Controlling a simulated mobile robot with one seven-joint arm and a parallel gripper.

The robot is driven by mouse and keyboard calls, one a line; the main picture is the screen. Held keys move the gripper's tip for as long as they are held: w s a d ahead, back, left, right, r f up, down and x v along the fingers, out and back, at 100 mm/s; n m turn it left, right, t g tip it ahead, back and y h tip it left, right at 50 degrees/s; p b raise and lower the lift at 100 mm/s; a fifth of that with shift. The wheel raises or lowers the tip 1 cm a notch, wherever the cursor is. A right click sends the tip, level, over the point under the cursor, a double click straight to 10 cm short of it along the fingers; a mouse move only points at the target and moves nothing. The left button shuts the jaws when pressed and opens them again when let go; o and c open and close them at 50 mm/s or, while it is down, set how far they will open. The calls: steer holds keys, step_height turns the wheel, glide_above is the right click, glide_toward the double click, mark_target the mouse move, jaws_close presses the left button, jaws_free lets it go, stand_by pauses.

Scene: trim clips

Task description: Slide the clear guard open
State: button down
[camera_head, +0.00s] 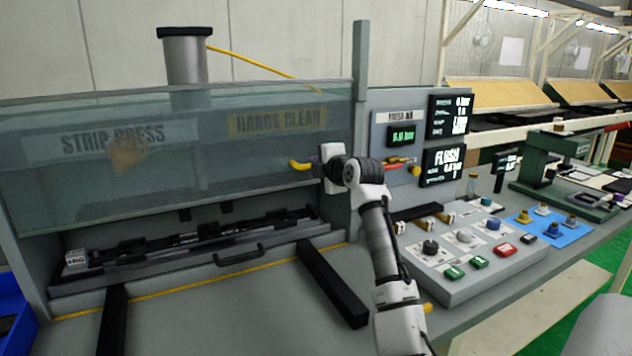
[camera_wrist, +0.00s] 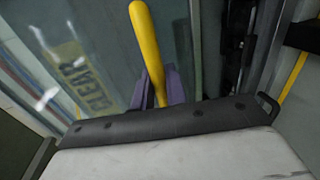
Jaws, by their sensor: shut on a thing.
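The clear guard (camera_head: 190,190) is a wide see-through panel in front of the strip press, with the press lettering showing behind it. Its lower edge is above the press bed, leaving a gap there. A yellow handle (camera_head: 299,165) sticks out at the guard's right end. My gripper (camera_head: 318,168) is at that handle, beside the right post. In the wrist view the yellow handle (camera_wrist: 146,40) runs between my purple-grey fingers (camera_wrist: 162,88), which are shut on it. The guard's glass (camera_wrist: 100,35) lies beyond them. The fingertips are partly hidden by the handle and my wrist.
A dark strip (camera_head: 200,237) lies in the press bed, with a black pull handle (camera_head: 238,255) in front. Black rails (camera_head: 330,285) stand on the bench. A button console (camera_head: 470,250) is right of my arm. A blue bin (camera_head: 14,305) is at far left.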

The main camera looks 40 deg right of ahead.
steer(key=shift+r+p, duration=0.75)
steer(key=shift+r, duration=1.65)
steer(key=c, duration=1.5)
jaws_free()
steer(key=shift+f, duration=0.1)
steer(key=b+v, duration=0.5)
steer(key=v, duration=0.9)
